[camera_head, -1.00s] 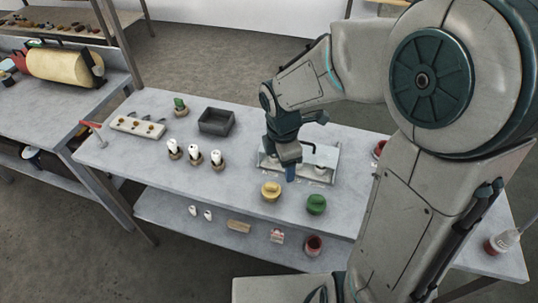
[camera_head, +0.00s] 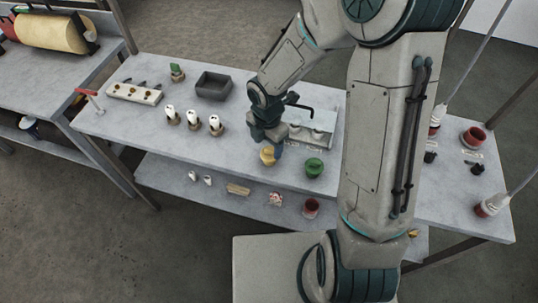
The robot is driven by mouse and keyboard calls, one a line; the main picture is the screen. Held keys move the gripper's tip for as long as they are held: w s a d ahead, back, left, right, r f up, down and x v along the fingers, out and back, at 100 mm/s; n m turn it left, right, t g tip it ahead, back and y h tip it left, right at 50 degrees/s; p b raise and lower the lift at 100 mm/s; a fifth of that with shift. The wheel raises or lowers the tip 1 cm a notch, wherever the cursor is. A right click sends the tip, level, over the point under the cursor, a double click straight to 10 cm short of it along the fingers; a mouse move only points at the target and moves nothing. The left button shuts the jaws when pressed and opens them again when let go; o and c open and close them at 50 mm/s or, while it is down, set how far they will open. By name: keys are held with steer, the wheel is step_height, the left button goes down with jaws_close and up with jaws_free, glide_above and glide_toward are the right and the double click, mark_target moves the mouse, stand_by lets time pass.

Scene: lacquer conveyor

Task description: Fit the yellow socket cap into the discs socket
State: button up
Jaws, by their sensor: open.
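The yellow socket cap (camera_head: 267,158) stands near the front edge of the grey table, left of a green cap (camera_head: 314,167). My gripper (camera_head: 271,149) is right over the yellow cap, its fingers low and close to it. The gripper is open, and its fingers partly hide the cap; I cannot tell whether they touch it. Behind the gripper is a pale metal fixture (camera_head: 323,127) with a dark handle, partly hidden by my arm. I cannot make out which part is the discs socket.
Several white-topped items on brown bases (camera_head: 193,121) stand left of the gripper. A dark open box (camera_head: 213,86) and a white strip with dark knobs (camera_head: 135,93) lie farther back. A red pot (camera_head: 473,137) is at the right. A lower shelf (camera_head: 215,197) holds small items.

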mark_target(269, 149)
steer(key=f, duration=0.4)
steer(key=shift+s+d+f, duration=0.25)
steer(key=shift+f, duration=0.15)
steer(key=c, duration=0.8)
